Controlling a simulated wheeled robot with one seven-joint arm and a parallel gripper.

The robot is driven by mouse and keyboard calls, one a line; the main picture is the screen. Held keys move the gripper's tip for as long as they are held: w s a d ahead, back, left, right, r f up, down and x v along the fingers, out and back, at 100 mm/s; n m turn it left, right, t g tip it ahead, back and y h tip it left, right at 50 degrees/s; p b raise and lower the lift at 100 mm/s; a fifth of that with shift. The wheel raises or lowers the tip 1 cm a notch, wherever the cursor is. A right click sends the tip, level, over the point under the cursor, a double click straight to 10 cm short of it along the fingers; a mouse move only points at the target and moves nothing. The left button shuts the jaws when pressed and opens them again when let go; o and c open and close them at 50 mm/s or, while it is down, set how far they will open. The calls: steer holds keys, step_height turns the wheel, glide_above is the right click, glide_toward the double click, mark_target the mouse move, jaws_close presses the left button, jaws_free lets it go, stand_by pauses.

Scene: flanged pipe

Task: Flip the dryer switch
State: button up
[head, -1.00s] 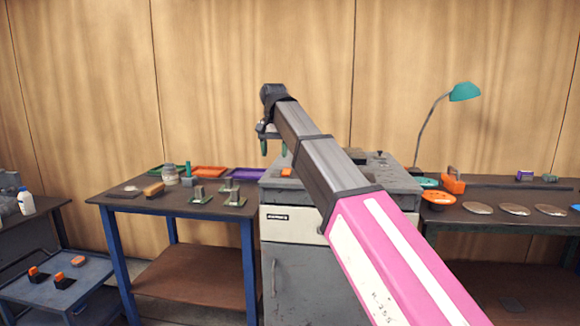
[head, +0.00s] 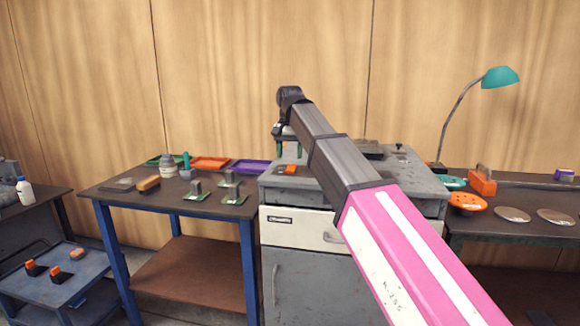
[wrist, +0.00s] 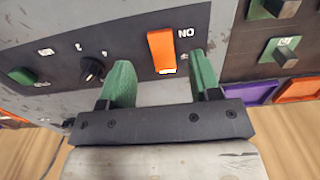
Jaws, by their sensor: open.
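The likely dryer switch is an orange rocker (wrist: 161,48) on the dark panel (wrist: 130,60) of the grey cabinet, with lettering beside one end. One end shows a bright pale face; I cannot tell which way it is set. Contact is not visible. In the head view my gripper (head: 288,149) hangs above the cabinet, just behind the switch.
The panel also carries a black knob (wrist: 92,68) and a green button (wrist: 22,76). The blue-legged table (head: 120,205) at left holds metal blocks on green plates (head: 195,190), a purple tray (head: 250,166) and an orange tray (head: 211,163). A teal lamp (head: 500,77) stands at right.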

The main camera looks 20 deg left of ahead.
mark_target(290, 170)
steer(key=shift+f, duration=2.4)
